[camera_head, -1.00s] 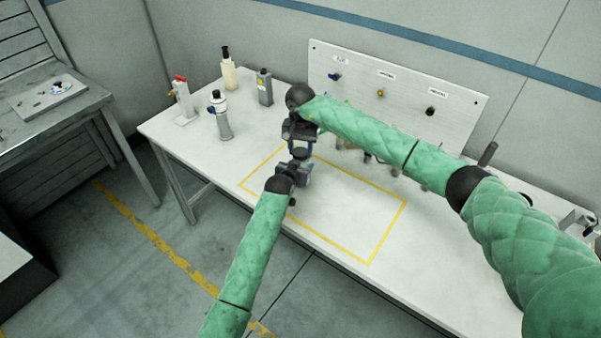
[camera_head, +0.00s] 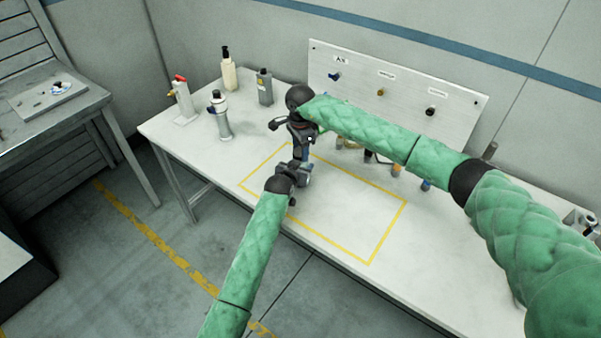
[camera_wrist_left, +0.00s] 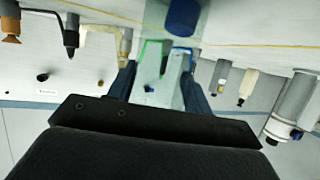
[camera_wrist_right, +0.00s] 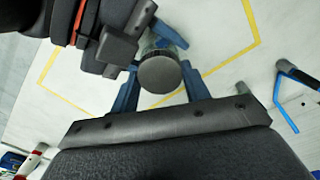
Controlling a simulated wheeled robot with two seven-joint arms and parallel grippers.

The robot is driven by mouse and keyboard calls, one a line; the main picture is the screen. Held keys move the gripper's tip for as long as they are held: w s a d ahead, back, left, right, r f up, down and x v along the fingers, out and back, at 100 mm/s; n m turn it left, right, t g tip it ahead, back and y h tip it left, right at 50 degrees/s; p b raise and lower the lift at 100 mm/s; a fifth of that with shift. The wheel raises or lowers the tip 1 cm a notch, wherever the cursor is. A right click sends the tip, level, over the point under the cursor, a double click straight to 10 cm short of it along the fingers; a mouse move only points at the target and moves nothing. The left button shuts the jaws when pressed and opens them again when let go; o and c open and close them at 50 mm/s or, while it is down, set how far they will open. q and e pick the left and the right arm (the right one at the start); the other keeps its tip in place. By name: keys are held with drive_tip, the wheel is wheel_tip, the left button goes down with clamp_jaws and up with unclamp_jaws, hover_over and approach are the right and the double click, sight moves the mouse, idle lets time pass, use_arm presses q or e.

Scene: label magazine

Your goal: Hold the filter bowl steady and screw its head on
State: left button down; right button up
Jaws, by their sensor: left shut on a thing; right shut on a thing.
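The filter head is a dark round cap (camera_wrist_right: 160,74) between the blue fingers of my right gripper (camera_wrist_right: 163,90), seen from above in the right wrist view. The filter bowl (camera_wrist_left: 163,75) looks clear and pale between the blue fingers of my left gripper (camera_wrist_left: 160,88) in the left wrist view. In the head view my right gripper (camera_head: 304,150) is directly above my left gripper (camera_head: 303,172), over the left part of the yellow outline. Both are shut on their pieces. The grippers hide most of the bowl and the joint; I cannot tell how far the head is seated.
The white table (camera_head: 335,222) is clear inside the yellow outline. A white-grey cylinder (camera_head: 220,118), a red-topped dispenser (camera_head: 183,100) and two bottles stand at the left. A labelled panel (camera_head: 455,112) stands behind. Several small tools lie partly hidden behind my right arm.

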drive_tip(key=o, duration=1.1)
drive_tip(key=shift+r, duration=0.1)
drive_tip(key=shift+r, duration=2.15)
drive_tip(key=shift+c, duration=0.4)
drive_tip(key=r, duration=0.1)
drive_tip(key=w+r, duration=0.1)
drive_tip(key=r, duration=0.1)
drive_tip(key=shift+d, duration=0.1)
drive_tip(key=shift+s+r+n, duration=0.15)
drive_tip(key=shift+n, duration=0.45)
drive_tip(key=shift+s+r+n, duration=0.1)
drive_tip(key=shift+s+n, duration=0.05)
drive_tip(key=shift+n, duration=0.45)
drive_tip(key=n, duration=0.3)
drive_tip(key=shift+s, duration=0.2)
